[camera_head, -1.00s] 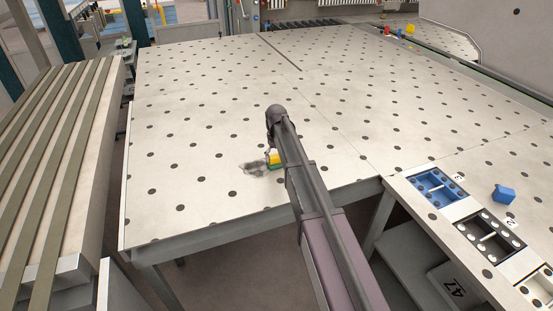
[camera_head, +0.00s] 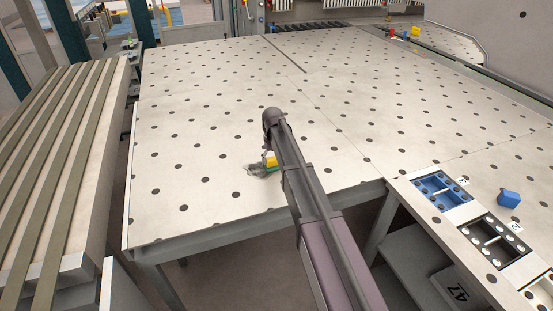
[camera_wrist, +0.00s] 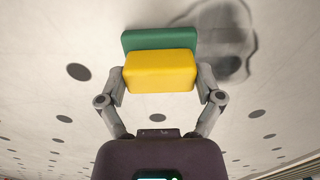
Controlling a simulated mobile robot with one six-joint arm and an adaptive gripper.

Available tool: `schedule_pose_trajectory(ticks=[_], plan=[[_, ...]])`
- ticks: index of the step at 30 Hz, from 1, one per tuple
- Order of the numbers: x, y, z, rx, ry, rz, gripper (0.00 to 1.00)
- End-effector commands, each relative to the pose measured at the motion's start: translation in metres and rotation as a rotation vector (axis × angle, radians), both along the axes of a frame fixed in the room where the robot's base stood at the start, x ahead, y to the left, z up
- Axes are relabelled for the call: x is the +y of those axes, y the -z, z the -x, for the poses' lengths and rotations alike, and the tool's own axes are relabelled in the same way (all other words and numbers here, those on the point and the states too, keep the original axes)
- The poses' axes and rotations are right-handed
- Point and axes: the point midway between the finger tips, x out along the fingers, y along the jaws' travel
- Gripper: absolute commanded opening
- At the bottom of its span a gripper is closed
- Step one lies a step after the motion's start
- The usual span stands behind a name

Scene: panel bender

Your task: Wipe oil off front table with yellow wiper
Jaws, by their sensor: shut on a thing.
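The yellow wiper (camera_head: 270,159) with a green pad is on the perforated front table (camera_head: 210,110), beside and partly over a dark grey oil patch (camera_head: 256,170). In the wrist view the wiper (camera_wrist: 160,72) is clamped between both fingers of my gripper (camera_wrist: 162,82), its green pad (camera_wrist: 140,40) toward the table. The oil patch there (camera_wrist: 232,62) shows right of the wiper, with a dark curved outline. Whether the pad presses on the table is hard to tell. My arm hides most of the gripper in the head view.
Small red (camera_head: 392,32) and yellow (camera_head: 415,31) pieces stand at the far right. A slatted bench (camera_head: 60,150) is at left. The table is otherwise clear.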

Motion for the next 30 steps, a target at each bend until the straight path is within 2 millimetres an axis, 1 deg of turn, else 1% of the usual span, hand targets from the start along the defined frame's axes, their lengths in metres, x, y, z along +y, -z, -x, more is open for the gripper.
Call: schedule_pose_trajectory(ticks=[1,5,20,30], plan=[[0.004,0.001,0.001,0.001,-0.001,-0.002,0.47],[0.009,0.001,0.003,0.001,0.000,-0.003,0.47],[0.013,0.001,0.004,0.001,-0.002,-0.003,0.47],[0.031,0.000,0.009,0.001,-0.002,-0.003,0.47]])
